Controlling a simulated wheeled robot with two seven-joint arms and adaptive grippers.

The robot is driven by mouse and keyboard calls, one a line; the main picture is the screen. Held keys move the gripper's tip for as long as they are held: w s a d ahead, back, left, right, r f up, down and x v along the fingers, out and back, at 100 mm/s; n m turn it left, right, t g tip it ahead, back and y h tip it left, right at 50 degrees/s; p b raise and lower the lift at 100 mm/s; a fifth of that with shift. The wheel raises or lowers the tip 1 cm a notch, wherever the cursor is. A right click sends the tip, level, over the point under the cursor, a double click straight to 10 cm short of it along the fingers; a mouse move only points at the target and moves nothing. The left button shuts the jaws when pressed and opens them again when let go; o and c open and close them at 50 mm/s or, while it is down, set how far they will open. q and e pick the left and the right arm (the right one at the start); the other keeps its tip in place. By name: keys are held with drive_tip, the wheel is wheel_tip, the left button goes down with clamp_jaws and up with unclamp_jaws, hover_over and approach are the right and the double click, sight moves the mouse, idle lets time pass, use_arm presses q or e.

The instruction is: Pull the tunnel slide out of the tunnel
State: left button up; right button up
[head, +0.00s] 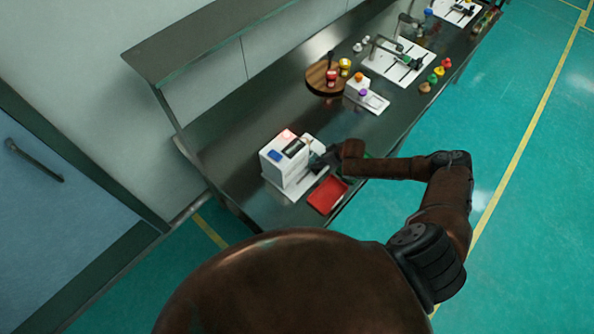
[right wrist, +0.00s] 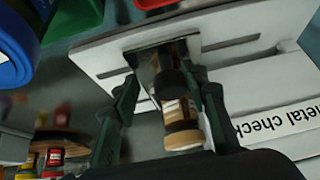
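The white metal checker (head: 272,170) stands on the bench in the head view, and its printed side (right wrist: 275,110) shows in the right wrist view. A dark tunnel opening (right wrist: 150,52) shows in its white face. A tan and brown jar with a black end (right wrist: 180,128) sits at the opening, between my fingers. The tunnel slide is mostly hidden, and I cannot tell its edges from the dark parts around the jar. My right gripper (right wrist: 168,105) is open around the jar, with a gap by the left finger. In the head view the right gripper (head: 325,160) is beside the checker. My left gripper is not in view.
A red tray (head: 327,194) lies close by the checker near the bench's front edge. A round wooden board (head: 317,86) with small jars and a white stand (head: 377,103) are farther along the bench. Bare bench (head: 240,115) lies behind the checker.

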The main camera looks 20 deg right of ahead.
drive_tip(key=shift+w+d+b, duration=0.15)
drive_tip(key=shift+w+d, duration=0.1)
drive_tip(key=shift+d, duration=0.3)
drive_tip(key=shift+w+d+b, duration=0.15)
drive_tip(key=shift+w+d, duration=0.05)
drive_tip(key=shift+d, duration=0.3)
drive_tip(key=shift+w+d+b, duration=0.25)
drive_tip(key=shift+d+b, duration=0.1)
drive_tip(key=shift+d, duration=0.25)
drive_tip(key=shift+w+d+b, duration=0.2)
drive_tip(key=shift+d+b, duration=0.15)
drive_tip(key=shift+d, duration=0.25)
drive_tip(key=shift+o, duration=0.5)
drive_tip(key=o, duration=1.1)
